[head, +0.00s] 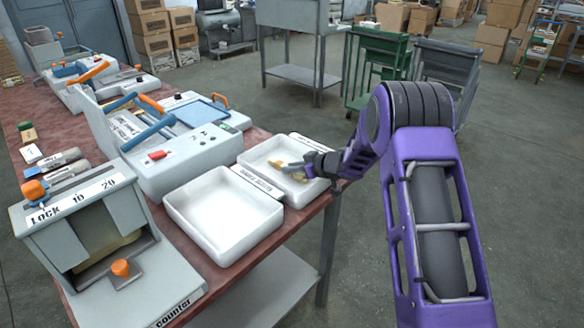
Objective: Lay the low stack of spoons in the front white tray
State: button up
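Two white trays sit side by side at the table's right edge. The nearer white tray (222,222) is empty. The farther white tray (262,153) holds a few small pale wooden pieces (275,166), which look like spoons; their number and stacking are too small to tell. My gripper (290,166) reaches in from the right, with its fingertips low over the farther tray, beside or over the pieces. The fingers are small and dark, so whether they are open or closed on a spoon does not show.
A grey counter machine (95,225) with orange knobs stands left of the nearer tray. A white press (175,150) with blue and orange handles stands behind it. More machines line the red table (180,262). Open floor lies to the right.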

jog(key=o, duration=0.4)
jog(key=shift+r, duration=0.2)
jog(key=p+v, duration=0.1)
jog(key=v, duration=1.1)
jog(key=shift+f+p, duration=0.1)
jog(key=shift+p, duration=0.3)
jog(key=shift+w+d, duration=0.1)
